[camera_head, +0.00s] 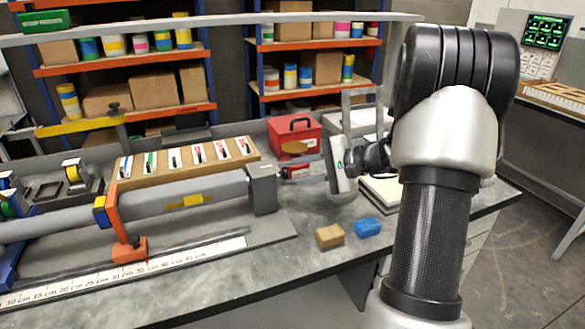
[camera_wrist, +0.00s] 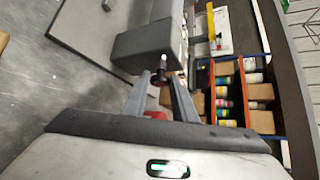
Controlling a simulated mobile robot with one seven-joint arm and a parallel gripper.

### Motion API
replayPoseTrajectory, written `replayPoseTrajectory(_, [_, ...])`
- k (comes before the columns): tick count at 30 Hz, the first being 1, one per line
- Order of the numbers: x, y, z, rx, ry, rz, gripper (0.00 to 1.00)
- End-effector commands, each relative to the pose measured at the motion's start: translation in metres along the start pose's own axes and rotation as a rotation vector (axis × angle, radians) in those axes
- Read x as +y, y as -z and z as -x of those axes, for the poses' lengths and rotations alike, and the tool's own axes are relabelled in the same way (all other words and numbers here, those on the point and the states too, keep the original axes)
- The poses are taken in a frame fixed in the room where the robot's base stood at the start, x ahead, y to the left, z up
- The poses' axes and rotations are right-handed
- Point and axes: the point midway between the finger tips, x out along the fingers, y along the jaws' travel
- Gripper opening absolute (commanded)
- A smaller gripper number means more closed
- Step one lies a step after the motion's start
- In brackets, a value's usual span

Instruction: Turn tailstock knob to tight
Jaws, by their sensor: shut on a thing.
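The tailstock is a grey block (camera_head: 263,190) at the right end of the long grey tube (camera_head: 185,198) in the head view. It also shows in the wrist view as a dark grey block (camera_wrist: 150,45) above the fingers. The small dark tailstock knob (camera_wrist: 161,74) sticks out of the block's end face. My gripper (camera_head: 285,170) reaches in from the right at the block's right side. In the wrist view my gripper (camera_wrist: 157,80) has its two fingers on either side of the knob, shut on it. The fingers hide part of the knob. Its tight or loose marking cannot be read.
A red toolbox (camera_head: 295,135) stands close behind my gripper. A tan block (camera_head: 330,236) and a blue block (camera_head: 367,228) lie on the bench in front. A wooden board with several cards (camera_head: 186,160) lies behind the tube. An orange support (camera_head: 122,215) holds the tube.

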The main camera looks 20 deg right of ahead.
Motion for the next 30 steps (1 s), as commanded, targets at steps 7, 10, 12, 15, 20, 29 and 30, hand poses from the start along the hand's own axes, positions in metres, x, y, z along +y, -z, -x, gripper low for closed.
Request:
replayPoseTrajectory(7, [-0.012, -0.004, 0.003, -0.001, -0.13, -0.125, 0.02])
replayPoseTrajectory(10, [-0.014, -0.004, 0.003, -0.001, -0.196, -0.191, 0.02])
replayPoseTrajectory(12, [-0.015, -0.004, 0.003, -0.001, -0.244, -0.239, 0.02])
replayPoseTrajectory(15, [-0.016, -0.003, 0.003, 0.0, -0.311, -0.305, 0.02])
replayPoseTrajectory(20, [-0.017, -0.002, 0.001, 0.0, -0.418, -0.412, 0.02])
replayPoseTrajectory(29, [-0.016, 0.003, -0.002, 0.002, -0.592, -0.586, 0.02])
replayPoseTrajectory(30, [-0.016, 0.003, -0.002, 0.001, -0.61, -0.605, 0.02])
